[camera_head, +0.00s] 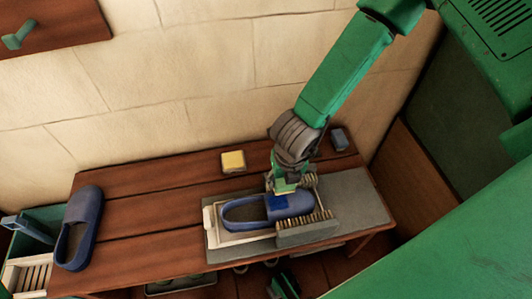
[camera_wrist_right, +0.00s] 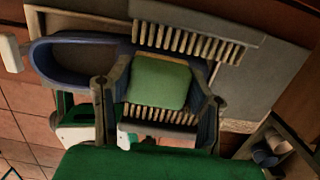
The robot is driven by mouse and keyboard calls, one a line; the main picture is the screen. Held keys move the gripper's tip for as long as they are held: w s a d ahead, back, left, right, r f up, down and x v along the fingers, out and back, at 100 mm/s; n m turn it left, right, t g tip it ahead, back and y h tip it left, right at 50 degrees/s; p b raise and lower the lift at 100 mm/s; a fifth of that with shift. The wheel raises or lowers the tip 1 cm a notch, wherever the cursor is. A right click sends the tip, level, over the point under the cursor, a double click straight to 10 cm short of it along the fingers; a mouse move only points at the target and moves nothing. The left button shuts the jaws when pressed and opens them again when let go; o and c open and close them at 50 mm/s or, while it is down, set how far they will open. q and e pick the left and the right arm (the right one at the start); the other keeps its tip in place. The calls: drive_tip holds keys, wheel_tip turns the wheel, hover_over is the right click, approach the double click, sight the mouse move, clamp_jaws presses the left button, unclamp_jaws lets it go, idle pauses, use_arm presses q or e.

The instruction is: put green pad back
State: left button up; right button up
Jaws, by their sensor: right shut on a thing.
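My right gripper (camera_head: 284,187) points down over the toe of a blue slipper (camera_head: 243,214) that lies in a pale tray (camera_head: 209,222) on the bench. In the right wrist view, the green pad (camera_wrist_right: 160,82) sits between the two fingers of my right gripper (camera_wrist_right: 157,92), which is shut on it. The slipper also shows there at upper left (camera_wrist_right: 44,58), partly hidden behind the gripper. In the head view the pad is mostly hidden by the gripper, and I cannot tell whether it touches the slipper. I cannot make out my left gripper.
Brushes with pale bristles (camera_head: 322,216) flank the slipper's toe. A second blue slipper (camera_head: 78,228) rests at the wooden bench's (camera_head: 150,205) left end, beside a crate (camera_head: 28,272). A yellow sponge (camera_head: 233,162) and a blue-grey block (camera_head: 339,139) are at the back. The bench middle-left is clear.

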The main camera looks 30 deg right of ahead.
drive_tip(key=w+d, duration=0.2)
drive_tip(key=w, duration=0.7)
drive_tip(key=b, duration=0.3)
hover_over(266, 155)
drive_tip(key=f, duration=0.2)
drive_tip(key=f+b, duration=0.1)
drive_tip(key=f, duration=0.1)
drive_tip(key=s+f, duration=0.1)
drive_tip(key=f, duration=0.1)
drive_tip(key=shift+a+b, duration=0.15)
drive_tip(key=shift+b, duration=0.15)
drive_tip(key=f+b, duration=0.1)
drive_tip(key=f, duration=0.2)
drive_tip(key=f+b, duration=0.1)
drive_tip(key=f, duration=0.1)
drive_tip(key=shift+w+f+b, duration=0.25)
drive_tip(key=shift+f+b, duration=0.05)
use_arm(q)
wheel_tip(266, 155, down, 7)
drive_tip(key=shift+a+f, duration=0.15)
drive_tip(key=shift+a, duration=0.05)
use_arm(e)
drive_tip(key=shift+r, duration=0.1)
drive_tip(key=o, duration=1.2)
